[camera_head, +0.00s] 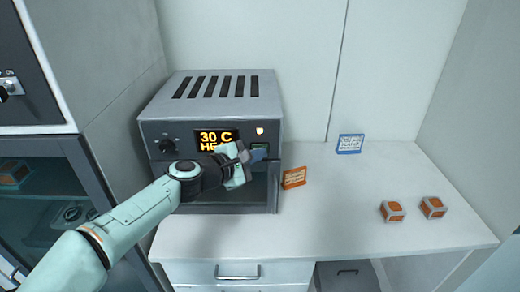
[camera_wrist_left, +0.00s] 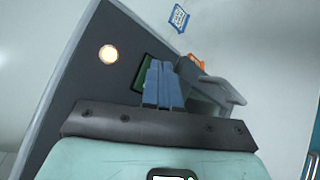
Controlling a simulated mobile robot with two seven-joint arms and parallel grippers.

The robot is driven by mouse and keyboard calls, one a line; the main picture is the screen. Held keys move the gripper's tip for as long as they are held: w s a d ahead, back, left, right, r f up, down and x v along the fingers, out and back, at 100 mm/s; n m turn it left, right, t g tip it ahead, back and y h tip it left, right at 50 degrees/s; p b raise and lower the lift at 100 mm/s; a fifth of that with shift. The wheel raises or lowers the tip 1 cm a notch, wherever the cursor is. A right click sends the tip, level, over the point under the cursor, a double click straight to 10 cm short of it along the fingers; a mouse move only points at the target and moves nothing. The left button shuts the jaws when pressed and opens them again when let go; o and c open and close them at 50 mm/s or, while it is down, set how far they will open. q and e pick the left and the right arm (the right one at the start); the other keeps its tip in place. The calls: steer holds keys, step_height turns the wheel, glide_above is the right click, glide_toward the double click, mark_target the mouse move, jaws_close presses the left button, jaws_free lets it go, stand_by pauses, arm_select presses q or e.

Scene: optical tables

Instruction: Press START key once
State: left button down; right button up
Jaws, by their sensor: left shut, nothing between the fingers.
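The oven-like grey device (camera_head: 212,95) stands on the white bench, with a lit display (camera_head: 216,139) reading "30 C" and a second line partly hidden by my arm. A green key (camera_head: 260,147), which looks like the START key, is on the right of its front panel. In the left wrist view the green key (camera_wrist_left: 145,72) shows partly behind the blue fingers. My left gripper (camera_head: 260,154) is shut and empty, its fingertips (camera_wrist_left: 162,68) at the key. I cannot tell whether they touch it. My right gripper is not in view.
A round lamp (camera_wrist_left: 108,54) glows on the panel above the key. A dark knob (camera_head: 167,145) is left of the display. An orange sign (camera_head: 294,177) stands close right of the device, a blue sign (camera_head: 350,144) further back. Two orange-and-grey blocks (camera_head: 392,211) (camera_head: 433,207) lie right.

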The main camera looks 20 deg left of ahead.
arm_select(q)
steer(key=shift+s, duration=0.1)
steer(key=shift+s+d+b, duration=0.25)
steer(key=shift+s+b, duration=0.15)
steer(key=shift+s, duration=0.3)
steer(key=shift+s+d+b, duration=0.25)
steer(key=shift+s+b, duration=0.05)
steer(key=shift+s, duration=0.5)
steer(key=shift+s+d+b, duration=0.2)
steer(key=shift+s+b, duration=0.05)
steer(key=shift+s, duration=0.55)
steer(key=shift+s+d+b, duration=0.25)
steer(key=shift+s+b, duration=0.05)
steer(key=shift+s, duration=0.5)
